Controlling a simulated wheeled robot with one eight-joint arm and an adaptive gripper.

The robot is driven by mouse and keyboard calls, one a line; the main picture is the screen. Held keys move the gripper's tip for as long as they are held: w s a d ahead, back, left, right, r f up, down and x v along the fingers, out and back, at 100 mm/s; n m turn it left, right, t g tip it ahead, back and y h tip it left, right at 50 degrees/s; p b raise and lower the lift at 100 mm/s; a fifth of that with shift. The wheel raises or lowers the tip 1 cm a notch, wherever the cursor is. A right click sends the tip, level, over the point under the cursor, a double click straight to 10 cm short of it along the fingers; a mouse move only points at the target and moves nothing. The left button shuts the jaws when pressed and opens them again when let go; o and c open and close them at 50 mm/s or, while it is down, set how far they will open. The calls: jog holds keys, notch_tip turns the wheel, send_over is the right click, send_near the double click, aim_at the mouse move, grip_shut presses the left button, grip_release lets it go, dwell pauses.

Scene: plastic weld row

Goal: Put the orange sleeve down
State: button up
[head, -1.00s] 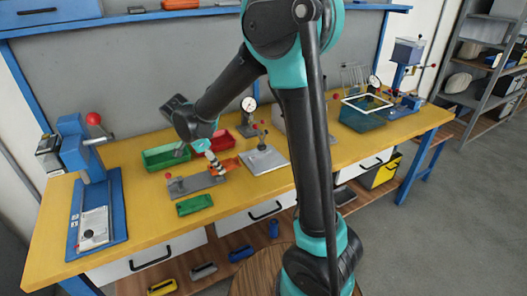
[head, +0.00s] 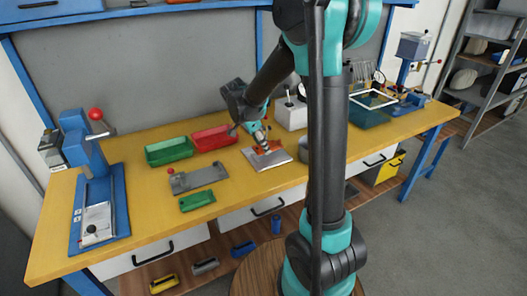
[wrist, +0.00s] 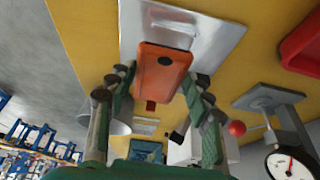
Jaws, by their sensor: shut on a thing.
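The orange sleeve (head: 264,149) is in my gripper (head: 261,142), over the grey metal plate (head: 276,160) on the yellow bench. In the wrist view the sleeve (wrist: 160,68) is a flat orange block with a small dark hole. My gripper's green fingers (wrist: 163,95) stand on either side of it, shut on it. The plate (wrist: 215,45) lies behind the sleeve's far end in that view. I cannot tell whether the sleeve touches the plate.
A red bin (head: 213,134), a green bin (head: 167,144), a grey fixture (head: 200,178) and a green block (head: 197,200) stand left of the plate. A dial gauge (wrist: 287,165) stands close by in the wrist view. Bare bench lies left of the fixture.

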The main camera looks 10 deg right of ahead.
jog(key=x, duration=0.2)
jog(key=shift+f, duration=0.85)
jog(key=shift+f, duration=0.15)
jog(key=o, duration=1.3)
jog(key=v, duration=1.2)
jog(key=s+d+f+n, duration=0.1)
jog(key=s+d+n, duration=0.1)
jog(key=s, duration=0.1)
jog(key=s+d+f+n+y, duration=0.1)
jog(key=s+d+f+n, duration=0.1)
jog(key=s, duration=0.1)
jog(key=s+d+f+n+y, duration=0.1)
jog(key=s+d+f+n, duration=0.1)
jog(key=s, duration=0.1)
jog(key=shift+s+d+f+t, duration=0.1)
jog(key=shift+s+d+t, duration=0.1)
jog(key=shift+t, duration=0.2)
jog(key=s+f+n, duration=0.2)
jog(key=s, duration=0.1)
jog(key=s+d+f+n+t+y, duration=0.1)
jog(key=s+f+n, duration=0.1)
jog(key=s+n, duration=0.1)
jog(key=s+d+f+n+t+y, duration=0.1)
jog(key=s+f+n, duration=0.2)
jog(key=s, duration=0.2)
jog(key=shift+s+d, duration=0.1)
